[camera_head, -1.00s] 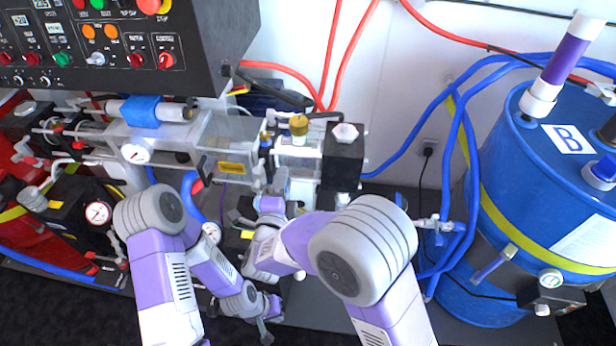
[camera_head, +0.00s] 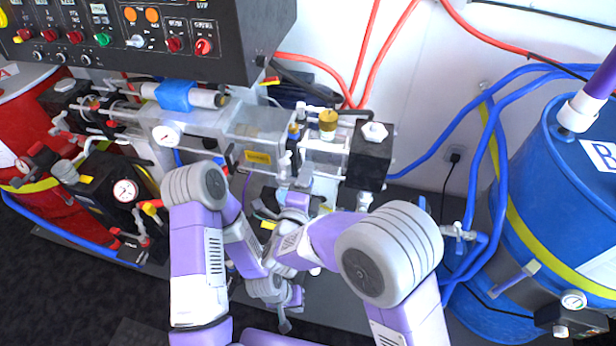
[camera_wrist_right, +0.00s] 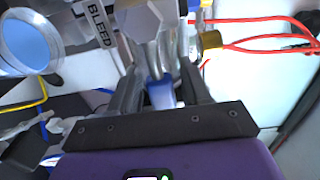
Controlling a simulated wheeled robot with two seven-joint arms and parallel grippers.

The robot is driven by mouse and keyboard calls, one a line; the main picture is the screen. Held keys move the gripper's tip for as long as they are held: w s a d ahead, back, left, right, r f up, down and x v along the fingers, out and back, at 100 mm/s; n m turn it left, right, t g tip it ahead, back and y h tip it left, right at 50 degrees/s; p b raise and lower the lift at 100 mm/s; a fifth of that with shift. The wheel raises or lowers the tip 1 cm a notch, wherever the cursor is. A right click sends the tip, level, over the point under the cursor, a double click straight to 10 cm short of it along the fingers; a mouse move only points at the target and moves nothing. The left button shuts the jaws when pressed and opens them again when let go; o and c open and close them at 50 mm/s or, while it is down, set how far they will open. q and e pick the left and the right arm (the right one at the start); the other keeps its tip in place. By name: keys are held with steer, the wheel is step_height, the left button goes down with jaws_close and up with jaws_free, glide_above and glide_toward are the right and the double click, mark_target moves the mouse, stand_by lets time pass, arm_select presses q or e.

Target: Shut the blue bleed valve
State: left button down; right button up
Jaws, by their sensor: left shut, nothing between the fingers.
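The blue bleed valve handle (camera_wrist_right: 160,92) shows in the right wrist view, below a white label reading BLEED (camera_wrist_right: 100,27). My right gripper (camera_wrist_right: 160,80) has its two dark fingers apart, one on each side of the blue handle. I cannot tell whether they touch it. In the head view my right gripper (camera_head: 294,190) is at the clear-walled unit below the brass knob; the valve is hidden or too small to make out there. My left gripper (camera_head: 285,318) hangs lower, shut and empty, over the dark floor.
A black control panel (camera_head: 130,40) overhangs at the upper left. The clear-walled unit (camera_head: 255,130) has a brass knob (camera_head: 328,121) and a black block (camera_head: 371,160). A blue barrel (camera_head: 540,190) with hoses stands right. A red tank (camera_head: 40,210) stands left.

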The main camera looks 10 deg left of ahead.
step_height(320, 180, up, 10)
steer(key=p, duration=0.3)
stand_by(0.4)
steer(key=s+b, duration=0.2)
steer(key=s, duration=0.6)
steer(key=shift+s, duration=0.35)
stand_by(0.5)
steer(key=shift+a, duration=0.1)
steer(key=shift+b, duration=0.5)
